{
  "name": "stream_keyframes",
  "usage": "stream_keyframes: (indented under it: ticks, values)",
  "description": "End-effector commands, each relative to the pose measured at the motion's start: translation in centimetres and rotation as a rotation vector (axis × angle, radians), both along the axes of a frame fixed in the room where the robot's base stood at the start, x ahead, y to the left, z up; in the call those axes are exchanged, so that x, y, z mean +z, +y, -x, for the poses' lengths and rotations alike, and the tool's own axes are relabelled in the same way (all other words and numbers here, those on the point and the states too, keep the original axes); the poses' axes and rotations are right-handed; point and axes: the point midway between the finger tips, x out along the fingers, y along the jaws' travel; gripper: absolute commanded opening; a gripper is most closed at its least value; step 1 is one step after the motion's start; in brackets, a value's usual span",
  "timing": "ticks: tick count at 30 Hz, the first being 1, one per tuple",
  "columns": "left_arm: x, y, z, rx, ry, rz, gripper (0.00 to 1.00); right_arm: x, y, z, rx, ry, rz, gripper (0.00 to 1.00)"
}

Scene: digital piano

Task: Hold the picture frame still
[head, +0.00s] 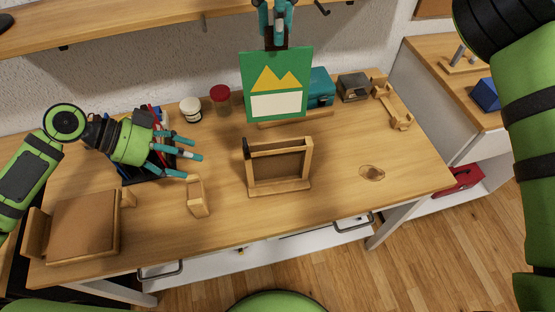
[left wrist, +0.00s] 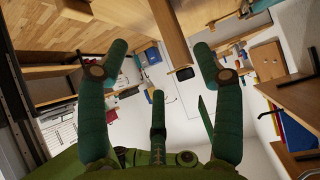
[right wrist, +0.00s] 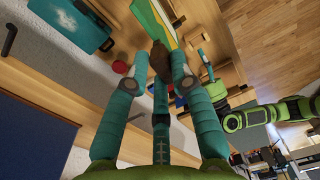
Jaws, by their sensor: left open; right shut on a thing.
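The wooden picture frame (head: 308,160) stands upright on its base in the middle of the desk, with a dark piece at its upper left corner. My left gripper (head: 193,164) is open and empty, left of the frame and apart from it. My right gripper (head: 274,40) is shut on a brown tab at the top of a green picture (head: 250,80) with yellow mountains and a pale panel. The picture is upright, above and behind the frame in the head view; it also shows in the right wrist view (right wrist: 150,22), with the brown tab (right wrist: 160,62) between the fingertips.
A wooden stand (head: 82,226) is at the front left. A white jar (head: 191,109), a red-lidded jar (head: 221,98) and a teal box (head: 321,88) stand at the back. The desk's right front is clear.

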Motion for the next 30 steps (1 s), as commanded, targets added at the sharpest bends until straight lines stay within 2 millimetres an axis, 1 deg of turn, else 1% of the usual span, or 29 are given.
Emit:
stream_keyframes:
  ticks: [1,3,9,30]
  values:
    - [0.5,0.8,0.1,0.001,0.000,-0.004,0.67,0.0,0.0,0.0,0.000,0.000,0.000,0.00]
    - [1.2,1.5,0.3,0.001,0.001,-0.002,0.67,0.0,0.0,0.0,0.000,0.000,0.000,0.00]
    - [2.3,2.6,0.5,-0.001,-0.001,0.000,0.67,0.0,0.0,0.0,0.000,0.000,0.000,0.00]
    - [2.3,2.6,0.5,-0.001,0.000,0.001,0.67,0.0,0.0,0.0,0.000,0.000,0.000,0.00]
